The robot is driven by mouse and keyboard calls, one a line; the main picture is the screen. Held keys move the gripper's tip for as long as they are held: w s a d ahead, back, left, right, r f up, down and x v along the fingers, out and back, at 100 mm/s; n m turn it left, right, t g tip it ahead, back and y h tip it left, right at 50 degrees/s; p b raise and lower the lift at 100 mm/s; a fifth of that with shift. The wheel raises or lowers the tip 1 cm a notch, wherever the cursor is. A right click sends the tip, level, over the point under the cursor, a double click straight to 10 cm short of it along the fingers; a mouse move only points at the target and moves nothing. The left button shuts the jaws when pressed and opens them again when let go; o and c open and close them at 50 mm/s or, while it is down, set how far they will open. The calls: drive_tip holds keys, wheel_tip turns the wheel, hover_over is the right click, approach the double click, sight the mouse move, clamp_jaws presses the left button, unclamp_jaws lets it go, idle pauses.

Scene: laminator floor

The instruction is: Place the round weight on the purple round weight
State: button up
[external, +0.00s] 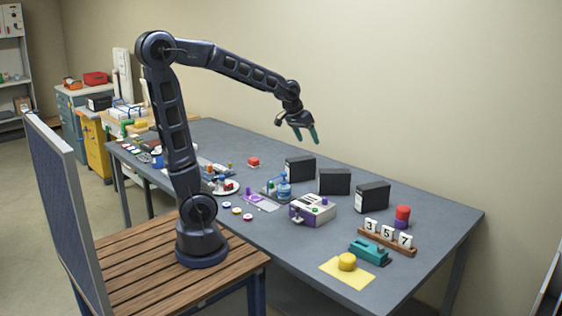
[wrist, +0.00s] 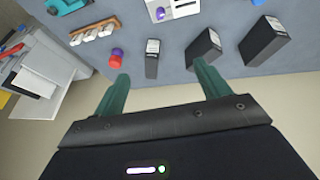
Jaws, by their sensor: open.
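A red round weight (external: 403,211) sits on top of the purple round weight (external: 402,224) at the right end of the table. They look stacked and upright. In the wrist view the red weight (wrist: 115,62) and the purple weight (wrist: 117,51) show left of centre, beyond the left fingertip. A yellow round piece (external: 347,261) stands on a yellow pad near the front edge. My gripper (external: 307,138) is open and empty, high above the back of the table, left of the stack and well apart from it. Its two green fingers also show in the wrist view (wrist: 162,71).
Three black boxes stand along the back (external: 300,169), (external: 335,182), (external: 372,197). A wooden number rack (external: 387,241) and a teal device (external: 369,251) stand in front of the stack. A white and purple box (external: 312,208) stands mid-table. Small items crowd the left.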

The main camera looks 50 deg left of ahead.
drive_tip(key=s+a+y, duration=0.1)
drive_tip(key=s+a, duration=0.4)
drive_tip(key=s, duration=0.5)
drive_tip(key=s+a+y, duration=0.1)
drive_tip(key=s+a, duration=0.4)
drive_tip(key=s, duration=0.6)
drive_tip(key=shift+s+r+n, duration=0.3)
drive_tip(key=shift+r+n, duration=0.1)
drive_tip(key=shift+r, duration=0.05)
